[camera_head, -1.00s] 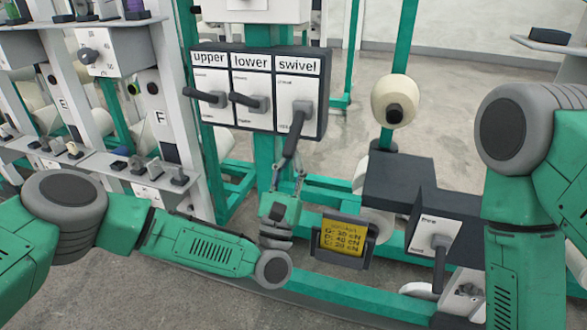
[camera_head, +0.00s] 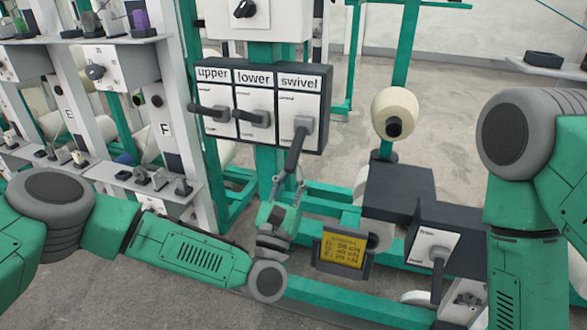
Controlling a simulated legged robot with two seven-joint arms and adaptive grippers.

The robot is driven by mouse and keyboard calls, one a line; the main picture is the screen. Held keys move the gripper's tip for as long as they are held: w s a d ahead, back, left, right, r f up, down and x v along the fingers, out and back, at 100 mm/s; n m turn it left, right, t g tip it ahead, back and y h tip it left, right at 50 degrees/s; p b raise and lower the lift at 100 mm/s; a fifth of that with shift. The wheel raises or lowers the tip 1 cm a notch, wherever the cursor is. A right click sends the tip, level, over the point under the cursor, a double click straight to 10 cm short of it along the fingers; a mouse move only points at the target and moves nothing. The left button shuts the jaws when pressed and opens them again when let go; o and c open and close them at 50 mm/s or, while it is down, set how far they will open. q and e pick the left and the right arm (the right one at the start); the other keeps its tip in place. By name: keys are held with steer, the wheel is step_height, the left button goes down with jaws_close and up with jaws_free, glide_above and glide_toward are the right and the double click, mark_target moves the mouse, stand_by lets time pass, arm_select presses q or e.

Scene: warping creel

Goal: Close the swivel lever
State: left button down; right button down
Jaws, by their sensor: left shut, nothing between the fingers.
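The swivel lever (camera_head: 297,147) is a dark handle on the right-hand plate of the switch panel (camera_head: 318,70), under the label "swivel". It hangs down from its pivot, leaning slightly to the left. My left gripper (camera_head: 289,182) points up from below, with its fingertips right by the lever's lower end. It is shut with nothing between its fingers. I cannot tell whether the fingertips touch the lever. Of my right arm, only the upper links show at the right edge; its gripper is out of view.
The upper lever (camera_head: 208,112) and lower lever (camera_head: 252,117) stick out to the left beside it. A yellow display (camera_head: 342,250) stands below right of my left gripper. A dark box (camera_head: 398,190) and a cream bobbin (camera_head: 395,113) are to the right. Green posts stand behind.

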mark_target(289, 168)
arm_select(q)
steer(key=shift+s+r+g+p, duration=0.2)
steer(key=shift+r+g+p, duration=0.15)
steer(key=shift+g+p, duration=0.25)
steer(key=shift+a+r+p, duration=0.1)
steer(key=shift+r+p, duration=0.05)
steer(key=shift+p, duration=0.25)
steer(key=r+p, duration=0.1)
steer(key=p, duration=0.1)
steer(key=s+r+g+p, duration=0.1)
steer(key=p, duration=0.1)
steer(key=r+g+y+p, duration=0.1)
steer(key=p, duration=0.1)
steer(key=shift+s+a+r, duration=0.25)
steer(key=shift+r, duration=0.1)
steer(key=r+g+p, duration=0.2)
steer(key=p, duration=0.2)
steer(key=r+g+y+p, duration=0.1)
steer(key=g+p, duration=0.1)
steer(key=p, duration=0.3)
steer(key=shift+s+r+g+y, duration=0.2)
steer(key=shift+r+g+y, duration=0.1)
steer(key=shift+r, duration=0.05)
steer(key=shift+r+g+p, duration=0.2)
steer(key=shift+g+p, duration=0.1)
steer(key=shift+p, duration=0.1)
steer(key=shift+w+r, duration=0.15)
steer(key=shift+r, duration=0.15)
